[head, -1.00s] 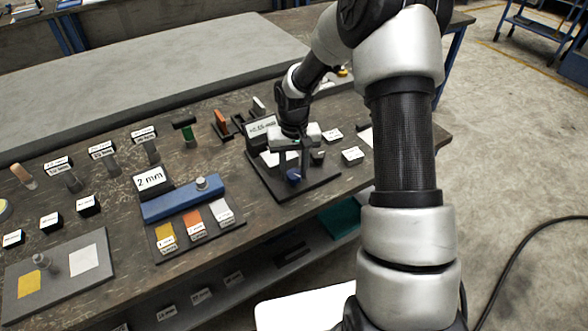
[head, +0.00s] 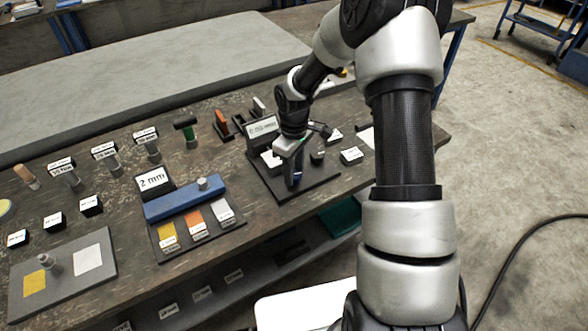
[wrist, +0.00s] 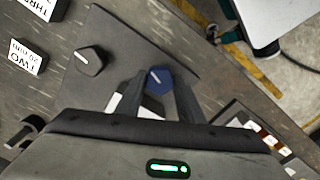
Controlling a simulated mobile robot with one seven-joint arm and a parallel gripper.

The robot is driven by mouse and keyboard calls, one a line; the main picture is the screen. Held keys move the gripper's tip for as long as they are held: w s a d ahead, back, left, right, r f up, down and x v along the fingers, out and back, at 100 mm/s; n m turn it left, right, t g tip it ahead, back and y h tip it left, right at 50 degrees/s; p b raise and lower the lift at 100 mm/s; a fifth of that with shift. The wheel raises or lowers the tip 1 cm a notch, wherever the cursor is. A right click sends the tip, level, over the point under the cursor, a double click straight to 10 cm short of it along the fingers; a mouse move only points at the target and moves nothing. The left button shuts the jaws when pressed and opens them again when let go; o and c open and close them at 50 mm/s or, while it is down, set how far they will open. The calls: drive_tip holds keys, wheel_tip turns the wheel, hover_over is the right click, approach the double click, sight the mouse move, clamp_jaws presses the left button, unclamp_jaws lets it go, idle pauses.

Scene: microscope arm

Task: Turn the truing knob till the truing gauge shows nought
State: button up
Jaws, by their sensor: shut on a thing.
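The blue knob (wrist: 158,80), with a white pointer line on top, sits between my gripper's fingers (wrist: 157,90) in the wrist view. My gripper (head: 297,176) is shut on it, over the dark base plate (head: 318,182) in the head view; the knob (head: 295,181) shows only in part there. Behind the gripper stands the truing gauge (head: 262,129), a grey box with a pale display. Its figures are small and blurred, and I cannot read them surely.
A second, dark knob (wrist: 90,61) with a white line sits on the same plate, apart from my gripper. White-labelled blocks (head: 351,155) stand to the right. A blue bar (head: 183,200) and a 2 mm sign (head: 152,179) stand to the left.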

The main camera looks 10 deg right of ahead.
drive_tip(key=shift+n, duration=0.4)
drive_tip(key=o, duration=1.1)
drive_tip(key=shift+c, duration=0.2)
drive_tip(key=shift+r, duration=0.15)
wheel_tip(320, 180, up, 17)
drive_tip(key=p, duration=0.1)
drive_tip(key=shift+r, duration=0.1)
